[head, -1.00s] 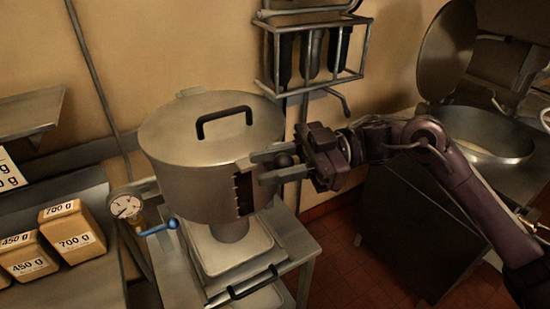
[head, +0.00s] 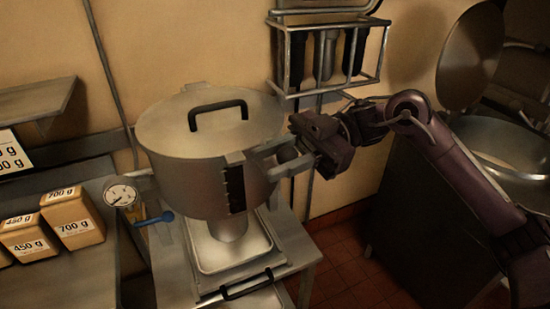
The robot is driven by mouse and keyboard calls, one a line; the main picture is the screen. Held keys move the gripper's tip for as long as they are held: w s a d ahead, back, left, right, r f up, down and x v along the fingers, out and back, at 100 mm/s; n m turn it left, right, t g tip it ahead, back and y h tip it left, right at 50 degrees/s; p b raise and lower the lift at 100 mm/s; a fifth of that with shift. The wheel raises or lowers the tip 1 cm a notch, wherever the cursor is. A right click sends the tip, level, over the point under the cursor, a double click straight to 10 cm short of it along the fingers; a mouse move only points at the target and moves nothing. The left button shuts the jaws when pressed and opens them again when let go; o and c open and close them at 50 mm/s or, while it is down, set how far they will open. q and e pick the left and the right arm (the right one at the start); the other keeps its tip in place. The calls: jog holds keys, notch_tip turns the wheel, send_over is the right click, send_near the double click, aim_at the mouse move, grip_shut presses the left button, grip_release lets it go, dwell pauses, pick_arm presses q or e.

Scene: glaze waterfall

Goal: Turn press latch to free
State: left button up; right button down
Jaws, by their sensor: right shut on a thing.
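The press is a large steel pot with a flat lid (head: 208,128) and a black lid handle (head: 217,112). It stands on a steel stand. A dark round knob (head: 287,153), apparently the latch's, sits at the pot's right side. My right gripper (head: 280,163) has its two fingers on either side of this knob and is shut on it. Its fingers slant up to the right, away from the pot wall, and hide most of the latch. A dark toothed strip (head: 236,188) shows on the pot's front right. My left gripper is not in view.
A gauge (head: 121,196) and a blue-handled valve (head: 154,219) are at the pot's lower left. A tray (head: 205,262) lies under the spout. Labelled weight blocks (head: 73,218) stand on the left counter. A wall rack (head: 330,55) hangs behind, above my right gripper.

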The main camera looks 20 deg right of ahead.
jog(key=shift+f, duration=0.1)
jog(key=c, duration=1.1)
grip_release()
jog(key=shift+o, duration=0.2)
jog(key=b+v, duration=0.4)
jog(key=v, duration=0.3)
jog(key=shift+d, duration=0.35)
jog(key=shift+w, duration=0.1)
